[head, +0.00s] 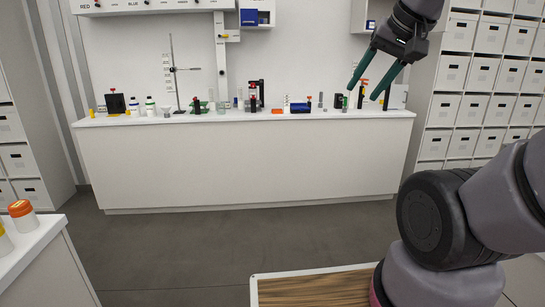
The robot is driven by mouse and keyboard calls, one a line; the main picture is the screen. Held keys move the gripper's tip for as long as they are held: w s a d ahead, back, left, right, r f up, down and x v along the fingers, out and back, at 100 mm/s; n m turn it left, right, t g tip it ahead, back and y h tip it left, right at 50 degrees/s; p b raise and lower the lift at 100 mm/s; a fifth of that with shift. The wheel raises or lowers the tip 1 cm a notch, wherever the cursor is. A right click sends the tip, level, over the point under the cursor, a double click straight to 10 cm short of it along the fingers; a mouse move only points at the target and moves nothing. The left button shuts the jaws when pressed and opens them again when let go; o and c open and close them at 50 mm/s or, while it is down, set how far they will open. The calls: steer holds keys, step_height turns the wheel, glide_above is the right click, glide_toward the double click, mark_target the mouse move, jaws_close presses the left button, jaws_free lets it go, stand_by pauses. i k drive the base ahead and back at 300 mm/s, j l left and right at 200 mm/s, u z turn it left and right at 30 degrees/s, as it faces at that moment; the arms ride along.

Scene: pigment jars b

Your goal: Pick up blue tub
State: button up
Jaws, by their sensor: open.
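A small low blue item (300,107) sits on the long white counter (240,160), right of its middle. It is too small to tell surely whether it is the blue tub. A blue box-like item (250,17) also shows in the wall shelf above. My gripper (364,94) is at the upper right, its two green fingers spread apart and pointing down and left. Nothing is seen held between them. In the picture it overlaps the counter's right end; it appears nearer to me than the counter.
Several small jars, bottles and a metal stand (175,75) line the counter. A jar with an orange lid (21,209) stands on a white table at lower left. Shelves of white boxes (480,75) stand at right. The grey floor (210,250) before the counter is clear.

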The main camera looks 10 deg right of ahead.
mark_target(370, 25)
steer(key=i+z, duration=0.1)
steer(key=i, duration=0.9)
steer(key=i+j, duration=0.15)
steer(key=i, duration=0.85)
steer(key=i+l+z, duration=0.25)
steer(key=i+z, duration=0.25)
steer(key=i, duration=0.25)
steer(key=i+j+z, duration=0.1)
steer(key=i+z, duration=0.35)
steer(key=i, duration=0.5)
steer(key=l+u, duration=0.05)
